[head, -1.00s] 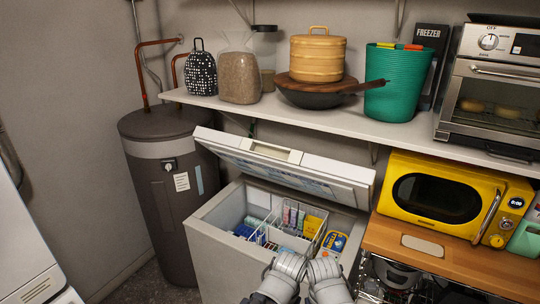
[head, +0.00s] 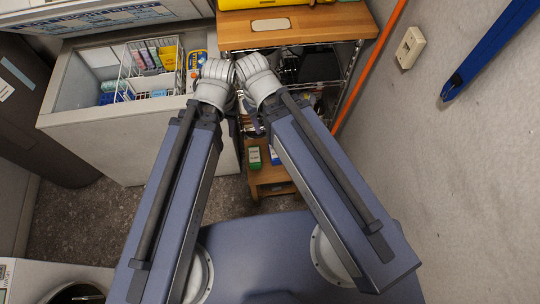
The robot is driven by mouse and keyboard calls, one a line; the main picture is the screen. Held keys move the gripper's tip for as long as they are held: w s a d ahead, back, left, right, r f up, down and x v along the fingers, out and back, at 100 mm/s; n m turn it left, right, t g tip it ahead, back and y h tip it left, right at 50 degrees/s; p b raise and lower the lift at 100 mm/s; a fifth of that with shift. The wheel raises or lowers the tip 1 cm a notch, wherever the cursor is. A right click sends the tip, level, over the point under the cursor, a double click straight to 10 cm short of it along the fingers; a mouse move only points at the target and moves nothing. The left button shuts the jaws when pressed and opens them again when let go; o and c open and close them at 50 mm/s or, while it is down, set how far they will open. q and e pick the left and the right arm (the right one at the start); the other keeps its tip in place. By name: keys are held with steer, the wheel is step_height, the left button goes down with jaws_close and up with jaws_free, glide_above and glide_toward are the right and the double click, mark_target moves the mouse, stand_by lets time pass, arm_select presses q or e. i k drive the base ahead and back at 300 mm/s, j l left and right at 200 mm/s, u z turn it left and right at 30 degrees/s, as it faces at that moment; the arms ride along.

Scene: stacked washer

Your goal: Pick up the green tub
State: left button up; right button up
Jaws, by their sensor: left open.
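The green tub is not in the head view now; a second ago it stood on the upper shelf, left of the toaster oven. My two arms come up from the bottom and bend at pale grey joints in the upper middle. My left gripper (head: 251,124) shows only in a small part between the arms, mostly hidden by them. It is open, and nothing shows held in it. My right gripper cannot be made out behind my right arm.
The open chest freezer (head: 140,137) with baskets of packages is at left. A wooden-topped wire rack (head: 310,27) stands beyond my arms. A low wooden stand (head: 272,190) holds small boxes. A wall with a switch plate (head: 410,47) is at right. Bare floor shows at lower left.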

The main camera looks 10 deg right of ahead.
mark_target(255, 160)
steer(key=z, duration=1.1)
steer(key=k+z, duration=0.15)
steer(key=z, duration=0.15)
steer(key=k+j+z, duration=0.1)
steer(key=z, duration=0.2)
steer(key=k, duration=0.85)
